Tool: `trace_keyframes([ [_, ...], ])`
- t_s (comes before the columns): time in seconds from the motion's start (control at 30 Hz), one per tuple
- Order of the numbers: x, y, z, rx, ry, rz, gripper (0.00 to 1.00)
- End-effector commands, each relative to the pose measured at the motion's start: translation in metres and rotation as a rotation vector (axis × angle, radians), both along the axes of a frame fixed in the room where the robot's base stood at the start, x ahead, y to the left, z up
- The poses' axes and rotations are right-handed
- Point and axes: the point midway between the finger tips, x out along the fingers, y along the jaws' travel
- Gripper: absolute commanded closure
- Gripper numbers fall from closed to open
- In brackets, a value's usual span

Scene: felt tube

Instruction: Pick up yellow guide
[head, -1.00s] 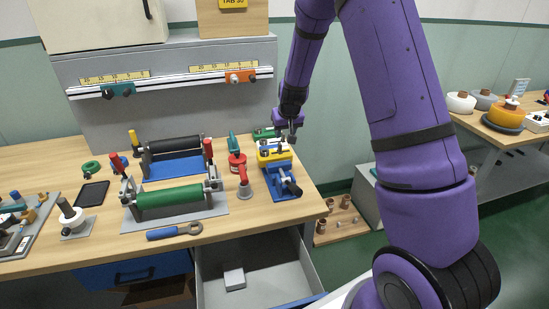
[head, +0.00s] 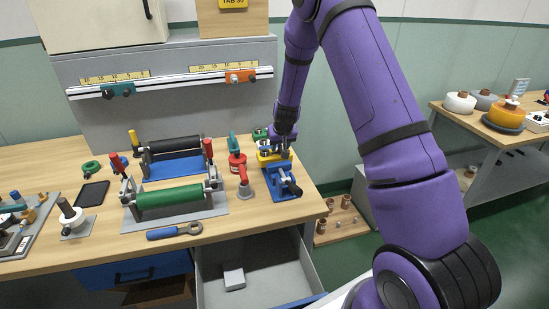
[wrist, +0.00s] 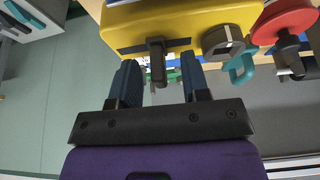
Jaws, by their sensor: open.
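The yellow guide (head: 264,157) is a yellow block with dark fittings near the right end of the workbench, behind a blue fixture (head: 283,184). My gripper (head: 284,152) is just at its right side, and the arm partly hides the block. In the wrist view the yellow guide (wrist: 125,32) spans the top of the picture. A dark peg (wrist: 156,64) on its near face shows between the fingertips of my gripper (wrist: 160,72). The fingers are open and apart, and I cannot tell whether they touch the peg.
A red clamp-like tool (head: 238,166) stands just left of the guide. A roller device with a green roller (head: 170,196) is further left. An open grey drawer (head: 260,268) juts out below the bench front. A shelf with small brown parts (head: 341,222) is right of the bench.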

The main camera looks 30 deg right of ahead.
Motion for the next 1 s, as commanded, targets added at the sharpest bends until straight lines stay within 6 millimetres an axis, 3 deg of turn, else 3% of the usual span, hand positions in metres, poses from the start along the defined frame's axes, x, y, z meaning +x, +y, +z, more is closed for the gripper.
trace_keyframes([
  [0.07, 0.0000, 0.0000, 0.0003, 0.000, 0.000, 0.000, 0.57],
  [0.1, 0.0000, 0.0000, 0.0003, 0.000, 0.000, 0.000, 0.62],
  [0.27, -0.0001, 0.0001, 0.0005, 0.000, 0.000, 0.000, 0.99],
  [1.0, -0.0001, 0.0001, 0.0007, 0.000, 0.000, 0.000, 1.00],
])
